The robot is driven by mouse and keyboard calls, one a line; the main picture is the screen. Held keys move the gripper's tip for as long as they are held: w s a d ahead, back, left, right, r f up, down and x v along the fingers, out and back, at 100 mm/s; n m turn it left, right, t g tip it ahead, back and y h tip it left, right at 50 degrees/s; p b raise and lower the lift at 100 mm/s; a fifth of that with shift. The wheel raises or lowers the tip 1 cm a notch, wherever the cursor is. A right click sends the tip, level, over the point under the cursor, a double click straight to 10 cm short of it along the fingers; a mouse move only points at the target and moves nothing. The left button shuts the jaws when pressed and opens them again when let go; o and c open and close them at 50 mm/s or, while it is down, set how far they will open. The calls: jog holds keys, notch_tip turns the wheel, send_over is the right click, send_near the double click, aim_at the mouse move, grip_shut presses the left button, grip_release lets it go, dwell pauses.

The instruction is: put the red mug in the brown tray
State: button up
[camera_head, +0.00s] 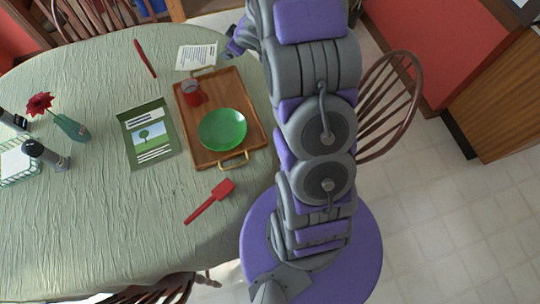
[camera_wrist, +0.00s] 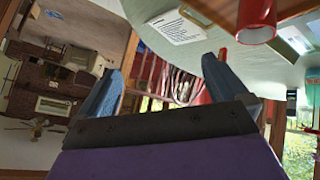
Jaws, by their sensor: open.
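The red mug (camera_head: 192,93) stands inside the brown tray (camera_head: 236,88), in its upper left corner. It also shows at the top right of the wrist view (camera_wrist: 257,18), close to the tray's wooden edge (camera_wrist: 297,8). A green plate (camera_head: 222,129) lies in the same tray, below the mug. My gripper (camera_wrist: 165,80) is open with nothing between its fingers, and the mug is apart from it. In the head view only a small part of my gripper (camera_head: 237,45) shows beyond the tray's upper right, the rest hidden by my arm.
The tray is on a table with a pale green cloth (camera_head: 90,215). A white paper (camera_head: 197,57) lies above the tray, a green booklet (camera_head: 147,134) to its left, a red spatula (camera_head: 210,201) below. A vase with a red flower (camera_head: 72,127) stands farther left. Wooden chairs surround the table.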

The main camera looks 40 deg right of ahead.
jog(key=s+a+r+m+g+h, duration=0.2)
jog(key=s+r, duration=0.3)
jog(key=s, duration=0.4)
jog(key=s+a+r+m+g+h, duration=0.1)
jog(key=s+r+m+g, duration=0.1)
jog(key=s+r, duration=0.5)
jog(key=s+a+g+y, duration=0.1)
jog(key=s+a, duration=0.4)
jog(key=s, duration=0.5)
jog(key=s+a+r+m+g+y, duration=0.1)
jog(key=s+a+g, duration=0.2)
jog(key=s, duration=0.7)
jog(key=s+a+r+g+y, duration=0.1)
jog(key=s+a+g, duration=0.1)
jog(key=s+a, duration=0.4)
jog(key=s, duration=0.4)
jog(key=shift+a+r+m+g, duration=0.15)
jog(key=shift+a+m+g, duration=0.15)
jog(key=shift+a, duration=0.1)
jog(key=shift+s, duration=0.1)
